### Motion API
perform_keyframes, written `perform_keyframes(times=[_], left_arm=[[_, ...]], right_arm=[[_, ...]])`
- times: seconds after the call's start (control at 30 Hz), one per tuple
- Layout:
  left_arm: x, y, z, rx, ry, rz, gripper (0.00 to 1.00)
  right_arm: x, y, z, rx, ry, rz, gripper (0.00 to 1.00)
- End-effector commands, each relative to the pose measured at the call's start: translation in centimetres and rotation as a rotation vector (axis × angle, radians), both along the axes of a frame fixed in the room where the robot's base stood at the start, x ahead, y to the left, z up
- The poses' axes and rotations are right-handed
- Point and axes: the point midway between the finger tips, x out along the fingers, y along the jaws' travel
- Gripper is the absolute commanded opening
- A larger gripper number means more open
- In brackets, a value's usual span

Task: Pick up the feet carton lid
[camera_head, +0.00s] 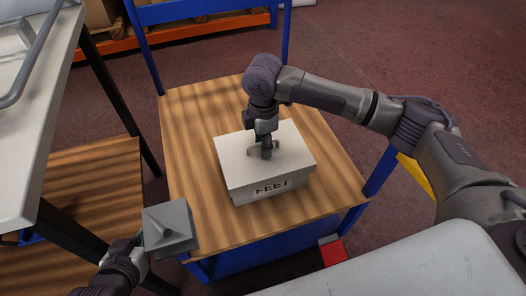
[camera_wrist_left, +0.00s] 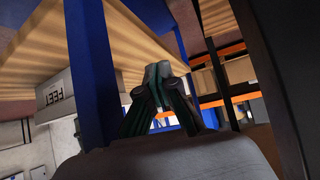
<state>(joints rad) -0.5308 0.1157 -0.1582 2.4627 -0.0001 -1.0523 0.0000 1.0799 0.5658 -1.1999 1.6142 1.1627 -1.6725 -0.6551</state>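A closed pale carton (camera_head: 274,194) marked FEET stands on the wooden table. Its flat, pale lid (camera_head: 290,140) is on it. The marked side also shows in the left wrist view (camera_wrist_left: 58,95). My right gripper (camera_head: 266,152) points down over the lid's middle, with its fingers at or just above the top. I cannot tell whether they touch or grip anything. My left gripper is low at the left, off the table's front left corner. The left fingers (camera_wrist_left: 162,78) show close together in the left wrist view.
The wooden table (camera_head: 195,130) has a blue frame with posts at its corners. A white surface (camera_head: 35,120) stands at the left, with a lower wooden shelf (camera_head: 90,190). Orange racking (camera_head: 190,30) stands behind. The tabletop around the carton is bare.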

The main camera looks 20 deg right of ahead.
Motion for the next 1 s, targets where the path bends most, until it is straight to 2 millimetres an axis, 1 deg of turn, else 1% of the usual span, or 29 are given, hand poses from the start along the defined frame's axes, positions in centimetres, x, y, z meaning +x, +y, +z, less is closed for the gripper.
perform_keyframes(times=[0.03,0.17,0.2,0.23,0.27,0.63,0.77,1.0], left_arm=[[0.0,0.0,0.0,0.0,0.001,0.0,0.0],[0.0,0.0,0.0,0.0,0.001,0.0,0.0],[0.0,0.0,0.0,0.0,0.001,0.0,0.0],[0.0,0.0,0.0,0.0,0.001,0.0,0.0],[0.0,0.0,0.0,0.0,0.001,0.0,0.0],[0.0,0.0,0.0,0.001,0.002,0.001,0.0],[-0.2,0.1,-0.1,0.004,0.018,0.001,0.0],[-2.8,1.0,-1.7,0.037,0.17,0.012,0.0]], right_arm=[[0.0,0.0,0.0,0.0,0.0,0.0,0.36],[0.0,0.0,0.0,0.0,0.0,0.0,0.14],[0.0,0.0,0.0,0.0,0.0,0.0,0.08],[0.0,0.0,0.0,0.0,0.0,0.0,0.03],[0.0,0.0,0.0,0.0,0.0,0.0,0.0],[0.0,0.0,0.1,0.001,0.0,0.0,0.0],[0.0,0.0,0.4,0.001,0.0,0.0,0.0],[0.0,0.1,2.0,0.001,0.0,0.001,0.0]])
